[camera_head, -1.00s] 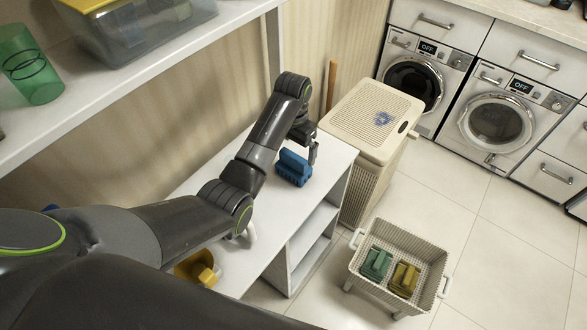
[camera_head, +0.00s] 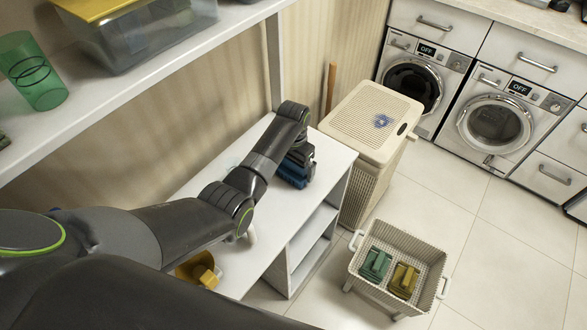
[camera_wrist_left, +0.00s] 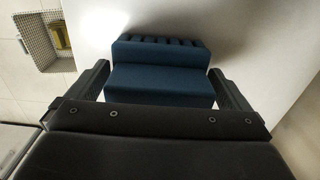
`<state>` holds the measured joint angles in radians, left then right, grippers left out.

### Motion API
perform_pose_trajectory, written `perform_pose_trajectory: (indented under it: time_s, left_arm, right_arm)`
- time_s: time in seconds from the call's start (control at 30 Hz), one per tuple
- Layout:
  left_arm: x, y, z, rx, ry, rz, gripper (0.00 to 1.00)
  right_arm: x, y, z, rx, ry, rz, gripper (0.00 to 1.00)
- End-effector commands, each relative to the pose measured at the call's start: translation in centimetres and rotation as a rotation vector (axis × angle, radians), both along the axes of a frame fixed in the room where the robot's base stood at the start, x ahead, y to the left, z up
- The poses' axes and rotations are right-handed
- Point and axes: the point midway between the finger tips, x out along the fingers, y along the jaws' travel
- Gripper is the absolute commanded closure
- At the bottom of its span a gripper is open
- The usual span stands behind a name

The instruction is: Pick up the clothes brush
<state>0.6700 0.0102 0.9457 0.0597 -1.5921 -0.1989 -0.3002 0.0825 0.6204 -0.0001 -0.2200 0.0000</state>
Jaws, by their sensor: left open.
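The blue clothes brush (camera_head: 291,176) sits on the white shelf top near its right end, partly hidden by my left gripper (camera_head: 300,168). In the left wrist view the brush (camera_wrist_left: 160,72) lies between the two spread fingers of my left gripper (camera_wrist_left: 160,90). The fingers stand at its left and right sides. The gripper is open, and I cannot tell whether either finger touches the brush. My right gripper is not in view.
A basket (camera_head: 415,302) on the floor holds a green brush (camera_head: 375,264) and a yellow brush (camera_head: 404,280). A beige hamper (camera_head: 361,138) stands beyond the shelf. A yellow object (camera_head: 198,268) lies nearer on the white shelf top (camera_head: 262,232). An upper shelf (camera_head: 130,80) overhangs at left.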

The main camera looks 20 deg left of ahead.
Motion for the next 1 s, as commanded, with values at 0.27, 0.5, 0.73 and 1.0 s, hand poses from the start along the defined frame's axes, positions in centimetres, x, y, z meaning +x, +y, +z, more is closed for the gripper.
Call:
perform_pose_trajectory:
  time_s: [0.27,0.5,0.73,1.0]
  left_arm:
    - [0.0,0.0,0.0,0.0,0.0,0.0,0.29]
    - [0.0,0.0,0.1,0.0,0.0,0.0,0.35]
    - [0.1,0.0,2.0,-0.001,-0.005,0.0,0.35]
    - [0.1,0.0,7.0,-0.001,-0.005,0.0,0.35]
  right_arm:
    - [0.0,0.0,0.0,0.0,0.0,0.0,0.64]
    - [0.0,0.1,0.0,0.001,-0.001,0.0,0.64]
    - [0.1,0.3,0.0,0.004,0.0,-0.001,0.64]
    - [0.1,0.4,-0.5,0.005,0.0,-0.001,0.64]
